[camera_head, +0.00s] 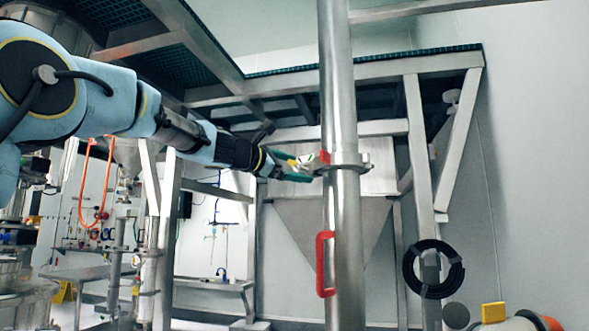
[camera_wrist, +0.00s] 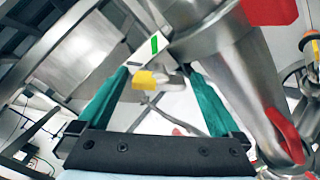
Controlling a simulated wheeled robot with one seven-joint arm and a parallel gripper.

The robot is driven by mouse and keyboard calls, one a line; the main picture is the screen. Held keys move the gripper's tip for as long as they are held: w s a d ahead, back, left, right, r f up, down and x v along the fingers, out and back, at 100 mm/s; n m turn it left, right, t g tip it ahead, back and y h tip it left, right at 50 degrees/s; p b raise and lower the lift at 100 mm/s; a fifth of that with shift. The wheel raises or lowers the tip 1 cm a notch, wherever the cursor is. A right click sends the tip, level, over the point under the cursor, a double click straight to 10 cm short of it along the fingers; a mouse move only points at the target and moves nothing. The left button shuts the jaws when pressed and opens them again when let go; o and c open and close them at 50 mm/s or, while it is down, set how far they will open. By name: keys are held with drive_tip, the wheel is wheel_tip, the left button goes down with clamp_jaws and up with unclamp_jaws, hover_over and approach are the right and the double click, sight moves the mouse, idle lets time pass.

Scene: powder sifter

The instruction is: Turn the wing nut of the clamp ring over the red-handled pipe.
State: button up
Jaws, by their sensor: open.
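The steel pipe (camera_head: 340,85) stands upright, with its red handle (camera_head: 322,265) low on its left side. The clamp ring (camera_head: 352,164) encircles the pipe above the handle. My gripper (camera_head: 303,168) is open, its green fingers reaching from the left to the ring's left side. In the wrist view, a small yellow piece (camera_wrist: 144,80) with grey metal beside it shows between the fingers; I cannot tell whether this is the wing nut or whether a finger touches it. The pipe (camera_wrist: 245,80) and red handle (camera_wrist: 283,135) are right of the fingers there.
A steel hopper (camera_head: 315,222) and its frame (camera_head: 415,140) stand behind the pipe. A grated platform (camera_head: 370,60) is overhead. A black hose coil (camera_head: 434,268) hangs at the right. Open space lies left of the pipe, below my arm.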

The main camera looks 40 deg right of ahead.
drive_tip(key=a+b, duration=0.4)
drive_tip(key=a, duration=0.7)
drive_tip(key=shift+s+b, duration=0.25)
drive_tip(key=shift+b, duration=0.1)
drive_tip(key=shift+d, duration=0.1)
drive_tip(key=w+a+f+m+t+y, duration=0.1)
drive_tip(key=w+a+f+y, duration=0.25)
drive_tip(key=a+f, duration=0.45)
drive_tip(key=w+a+f+m+t+y+p, duration=0.1)
drive_tip(key=w+a+f+y, duration=0.25)
drive_tip(key=f, duration=0.95)
drive_tip(key=w+a+f+t+y, duration=0.1)
drive_tip(key=w+a+f+y, duration=0.1)
drive_tip(key=w+a+f, duration=0.6)
drive_tip(key=s+a+f+m+y, duration=0.2)
drive_tip(key=s+a+f+y, duration=0.1)
drive_tip(key=a+f, duration=0.55)
drive_tip(key=s+a+f+m+y, duration=0.2)
drive_tip(key=s+a+f+y, duration=0.15)
drive_tip(key=a+f, duration=0.5)
drive_tip(key=s+a+f+m+g+y+p, duration=0.1)
drive_tip(key=s+a+f+m, duration=0.3)
drive_tip(key=s+a+f, duration=0.5)
drive_tip(key=shift+s+a+f+g+y, duration=0.4)
drive_tip(key=shift+s+a+g+y, duration=0.3)
drive_tip(key=shift+a, duration=0.3)
